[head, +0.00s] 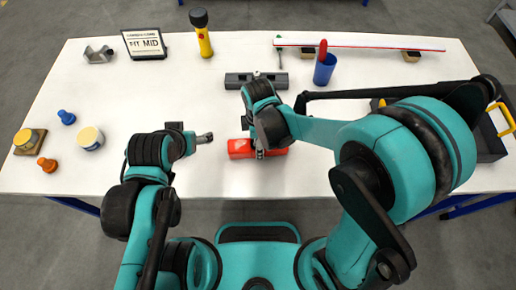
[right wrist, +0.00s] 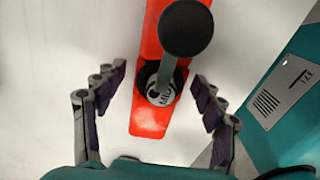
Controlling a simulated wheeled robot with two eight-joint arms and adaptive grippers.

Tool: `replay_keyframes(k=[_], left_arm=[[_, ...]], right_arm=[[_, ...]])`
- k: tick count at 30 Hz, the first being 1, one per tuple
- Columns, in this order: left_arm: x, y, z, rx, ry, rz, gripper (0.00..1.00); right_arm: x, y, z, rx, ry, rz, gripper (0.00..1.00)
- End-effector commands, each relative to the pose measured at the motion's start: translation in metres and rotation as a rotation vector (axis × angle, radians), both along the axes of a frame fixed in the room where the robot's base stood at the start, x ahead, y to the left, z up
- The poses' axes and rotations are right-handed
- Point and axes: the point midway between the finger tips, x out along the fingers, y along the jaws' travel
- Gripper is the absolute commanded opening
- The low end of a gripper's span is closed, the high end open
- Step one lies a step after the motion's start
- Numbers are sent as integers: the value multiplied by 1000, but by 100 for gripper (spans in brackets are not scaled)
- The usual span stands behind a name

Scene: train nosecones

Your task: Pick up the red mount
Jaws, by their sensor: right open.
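The red mount (head: 241,149) lies on the white table near its front edge, partly hidden by my right gripper (head: 260,151) in the head view. In the right wrist view the red mount (right wrist: 150,45) is a long red block. A grey post with a round black end (right wrist: 185,28) stands up from it. My right gripper (right wrist: 158,78) is open, with one finger on each side of the mount and white table showing between fingers and mount. My left gripper (head: 204,138) is left of the mount, apart from it; its jaw opening is too small to make out.
A dark grey mount (head: 240,81) lies behind the red one. A blue cup (head: 324,70) and a long white-and-red board (head: 360,41) are at the back right. A yellow flashlight (head: 204,42) and a sign (head: 145,44) stand at the back. Several small knobs lie at the left.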

Motion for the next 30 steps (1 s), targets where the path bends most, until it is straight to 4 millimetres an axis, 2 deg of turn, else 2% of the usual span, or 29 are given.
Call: replay_keyframes(k=[3, 10, 15, 17, 26, 30], left_arm=[[0, 0, -4, 0, 0, 0, 72], [0, 0, -3, 0, 0, 0, 72], [0, 0, -3, 0, 0, 0, 72], [0, 0, -3, 0, 0, 0, 72], [0, 0, -3, 0, 0, 0, 72], [0, 0, 0, 0, 0, 0, 72]], right_arm=[[0, 0, -10, 0, 0, 0, 70], [0, 0, -10, 0, 0, -1, 70], [0, 0, -10, 0, 0, -1, 25], [0, 0, -10, 0, 0, -1, 11], [0, 0, -9, 0, -1, -1, 11], [0, 0, -3, 0, -1, -1, 11]])
